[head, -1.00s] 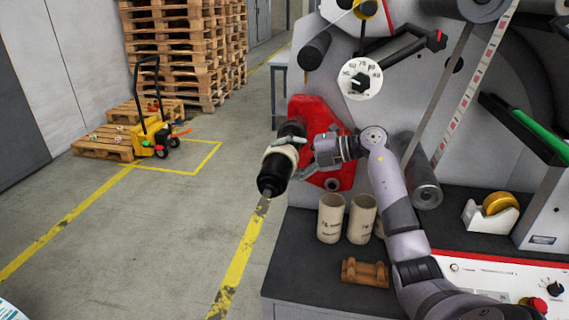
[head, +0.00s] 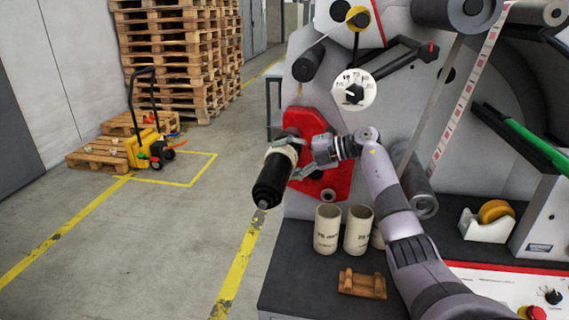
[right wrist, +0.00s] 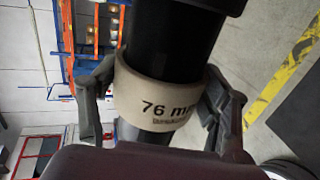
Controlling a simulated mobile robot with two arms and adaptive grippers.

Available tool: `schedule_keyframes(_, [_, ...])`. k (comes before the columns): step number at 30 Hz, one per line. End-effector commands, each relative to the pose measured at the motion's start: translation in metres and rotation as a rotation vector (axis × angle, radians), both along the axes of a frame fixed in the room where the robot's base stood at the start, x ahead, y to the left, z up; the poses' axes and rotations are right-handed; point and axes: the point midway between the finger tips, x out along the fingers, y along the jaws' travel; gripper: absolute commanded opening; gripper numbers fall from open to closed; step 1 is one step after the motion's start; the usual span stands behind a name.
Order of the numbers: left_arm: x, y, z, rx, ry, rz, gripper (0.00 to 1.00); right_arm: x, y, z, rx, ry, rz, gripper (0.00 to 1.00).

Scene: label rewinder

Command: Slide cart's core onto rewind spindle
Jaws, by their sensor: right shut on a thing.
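The cream cardboard core (head: 286,151) is around the black rewind spindle (head: 270,186). The spindle's bare front part and its metal tip stick out of the core toward the lower left. In the right wrist view the core (right wrist: 155,97) is marked "76 mm", and the black spindle (right wrist: 172,42) runs through it. My right gripper (head: 296,156) is shut on the core, with one finger on each side in the right wrist view (right wrist: 158,104). The red plate (head: 330,177) stands behind the core; the gripper partly hides it. My left gripper is not in view.
Upright cores (head: 327,229) stand on the dark bench (head: 300,285), near a wooden cradle (head: 362,283). A grey roller (head: 420,192) and a tape dispenser (head: 485,227) are to the right. Open floor lies left; a yellow pallet truck (head: 146,140) is farther back.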

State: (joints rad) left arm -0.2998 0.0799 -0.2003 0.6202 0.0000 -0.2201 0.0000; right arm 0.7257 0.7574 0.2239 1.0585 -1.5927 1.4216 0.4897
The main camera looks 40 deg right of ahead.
Motion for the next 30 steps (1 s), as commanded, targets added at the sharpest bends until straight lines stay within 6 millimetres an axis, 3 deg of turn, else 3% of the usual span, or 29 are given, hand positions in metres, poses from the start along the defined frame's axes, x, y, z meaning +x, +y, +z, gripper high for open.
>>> schedule_keyframes(18, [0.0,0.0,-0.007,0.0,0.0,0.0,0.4,0.025,-0.028,0.0,0.001,0.001,-0.003,0.43])
schedule_keyframes(30, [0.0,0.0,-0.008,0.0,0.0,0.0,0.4,0.03,-0.036,0.0,0.0,0.0,-0.002,0.43])
